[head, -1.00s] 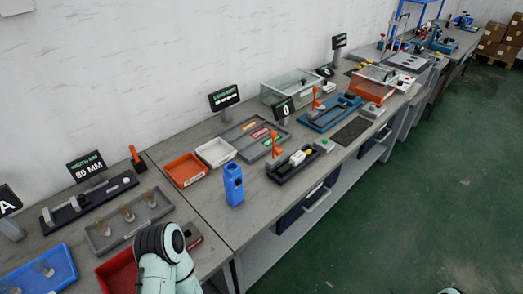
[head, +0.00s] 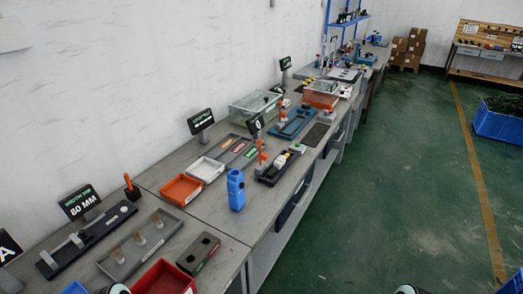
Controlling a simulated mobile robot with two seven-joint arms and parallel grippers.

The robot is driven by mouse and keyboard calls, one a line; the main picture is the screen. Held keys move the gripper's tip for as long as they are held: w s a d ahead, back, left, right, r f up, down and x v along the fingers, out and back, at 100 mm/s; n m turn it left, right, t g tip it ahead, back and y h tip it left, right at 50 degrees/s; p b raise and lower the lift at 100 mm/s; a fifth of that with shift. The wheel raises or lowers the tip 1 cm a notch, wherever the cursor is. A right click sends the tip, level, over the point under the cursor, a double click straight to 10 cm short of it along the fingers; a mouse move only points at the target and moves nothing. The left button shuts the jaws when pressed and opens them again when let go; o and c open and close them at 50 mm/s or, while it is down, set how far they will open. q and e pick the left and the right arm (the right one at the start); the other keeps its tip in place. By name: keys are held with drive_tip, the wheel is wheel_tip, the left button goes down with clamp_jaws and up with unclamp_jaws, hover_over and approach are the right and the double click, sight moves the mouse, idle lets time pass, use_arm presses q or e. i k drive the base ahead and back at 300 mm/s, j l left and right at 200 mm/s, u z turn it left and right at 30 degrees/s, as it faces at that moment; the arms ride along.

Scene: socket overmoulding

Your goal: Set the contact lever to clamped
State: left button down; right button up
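Two orange upright levers are in the head view. One orange lever (head: 262,152) stands on a small black fixture (head: 267,176) that holds white and yellow parts. Another orange lever (head: 282,111) stands on a blue fixture (head: 296,124) further back. I cannot tell which one is the contact lever, or whether either is clamped. Both look roughly upright. Only small pale parts of my own arms show at the bottom edge, and neither gripper is in view.
A blue upright device (head: 236,190) stands before the black fixture near the bench's front edge. Orange (head: 181,190) and white (head: 206,170) trays lie to the left. The green floor (head: 390,190) at the right is clear.

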sight(264, 157)
drive_tip(key=j+z, duration=0.1)
drive_tip(key=z, duration=1.3)
drive_tip(key=i+l, duration=0.1)
drive_tip(key=i, duration=4.1)
drive_tip(key=u, duration=3.15)
drive_tip(key=i+l, duration=0.05)
